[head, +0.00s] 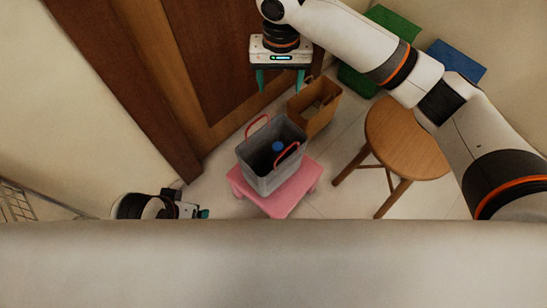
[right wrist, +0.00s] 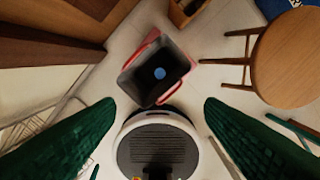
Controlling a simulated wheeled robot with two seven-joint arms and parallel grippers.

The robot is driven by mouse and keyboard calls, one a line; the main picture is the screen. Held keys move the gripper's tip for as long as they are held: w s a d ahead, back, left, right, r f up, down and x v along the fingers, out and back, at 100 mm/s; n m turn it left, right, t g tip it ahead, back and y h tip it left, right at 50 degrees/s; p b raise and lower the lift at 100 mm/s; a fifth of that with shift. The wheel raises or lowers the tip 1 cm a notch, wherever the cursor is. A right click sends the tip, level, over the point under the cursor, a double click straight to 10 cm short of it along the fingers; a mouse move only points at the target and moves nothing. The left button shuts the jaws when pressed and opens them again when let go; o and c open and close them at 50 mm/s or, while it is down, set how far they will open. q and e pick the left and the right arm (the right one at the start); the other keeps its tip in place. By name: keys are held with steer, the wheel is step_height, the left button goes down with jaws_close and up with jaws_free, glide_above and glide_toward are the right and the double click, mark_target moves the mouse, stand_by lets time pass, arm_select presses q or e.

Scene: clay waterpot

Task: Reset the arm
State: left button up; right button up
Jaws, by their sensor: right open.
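My right gripper (head: 280,80) is raised at the top middle of the head view, with its two green fingers apart and nothing between them. In the right wrist view its fingers (right wrist: 158,103) are spread wide and empty. A grey basket (head: 262,169) with red handles stands on a low pink stool below and apart from the gripper. The basket (right wrist: 140,82) also shows in the right wrist view. A round blue thing (head: 278,146) lies inside it. My left gripper (head: 192,211) shows only partly at the lower left, and its opening is unclear.
A brown bin (head: 318,118) stands behind the basket. A round wooden stool (head: 405,135) is to the right. Green (head: 392,22) and blue (head: 457,60) bins stand at the back right. A brown door (head: 215,60) is at the back left. A wire rack (head: 15,203) is at far left.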

steer(key=shift+r, duration=0.35)
